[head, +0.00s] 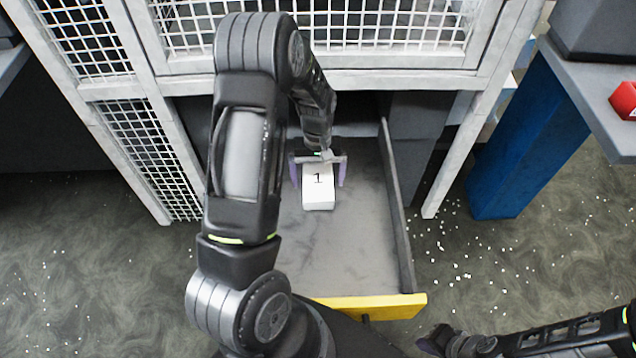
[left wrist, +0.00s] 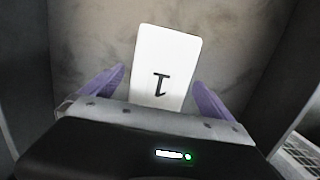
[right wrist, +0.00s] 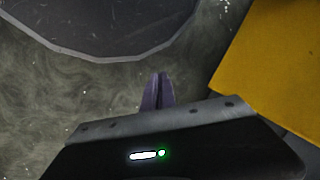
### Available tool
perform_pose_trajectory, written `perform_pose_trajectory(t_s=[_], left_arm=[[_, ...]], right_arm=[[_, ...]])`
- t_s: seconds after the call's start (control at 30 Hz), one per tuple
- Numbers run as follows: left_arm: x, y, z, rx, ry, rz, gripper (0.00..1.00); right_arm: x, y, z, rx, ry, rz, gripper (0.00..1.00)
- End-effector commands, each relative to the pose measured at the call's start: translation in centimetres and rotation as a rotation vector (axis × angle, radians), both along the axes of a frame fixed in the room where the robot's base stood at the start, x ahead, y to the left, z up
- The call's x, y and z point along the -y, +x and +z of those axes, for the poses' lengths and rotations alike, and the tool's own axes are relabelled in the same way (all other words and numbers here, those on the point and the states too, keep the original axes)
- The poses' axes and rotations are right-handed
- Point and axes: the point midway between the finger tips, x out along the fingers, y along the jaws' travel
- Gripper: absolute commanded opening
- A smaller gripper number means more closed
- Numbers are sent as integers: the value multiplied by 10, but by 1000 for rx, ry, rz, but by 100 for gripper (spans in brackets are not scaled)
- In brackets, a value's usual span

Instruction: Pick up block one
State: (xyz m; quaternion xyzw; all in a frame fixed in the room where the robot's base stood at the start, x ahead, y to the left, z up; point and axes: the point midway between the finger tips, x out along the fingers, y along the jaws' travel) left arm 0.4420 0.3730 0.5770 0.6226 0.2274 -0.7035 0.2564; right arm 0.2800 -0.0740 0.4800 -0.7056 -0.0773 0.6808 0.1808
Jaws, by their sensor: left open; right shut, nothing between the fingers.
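Block one (head: 318,190) is a white block with a black "1" on top. It lies in the open grey drawer (head: 345,255), towards the back. My left gripper (head: 318,178) is open above the block's far end, with one purple finger on each side. In the left wrist view the block (left wrist: 165,70) sits between the two spread fingers (left wrist: 158,88), with gaps on both sides.
The drawer has a yellow front (head: 370,306) and a raised right side wall (head: 396,210). A white mesh cage (head: 320,25) stands above it. A blue post (head: 520,140) and a table with a red object (head: 624,100) are at the right. White bits litter the floor.

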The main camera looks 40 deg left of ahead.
Motion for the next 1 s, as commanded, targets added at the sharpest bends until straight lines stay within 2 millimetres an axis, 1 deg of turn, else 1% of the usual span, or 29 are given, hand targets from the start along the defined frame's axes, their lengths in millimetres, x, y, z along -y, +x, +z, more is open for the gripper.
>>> perform_pose_trajectory(t_s=[0.1,0.67,1.0], left_arm=[[1,0,-5,1,-1,0,98],[1,0,-4,1,0,0,97],[1,0,-4,1,0,0,70]], right_arm=[[0,0,0,0,0,0,0],[0,0,0,0,0,0,0],[0,0,0,0,0,0,0]])
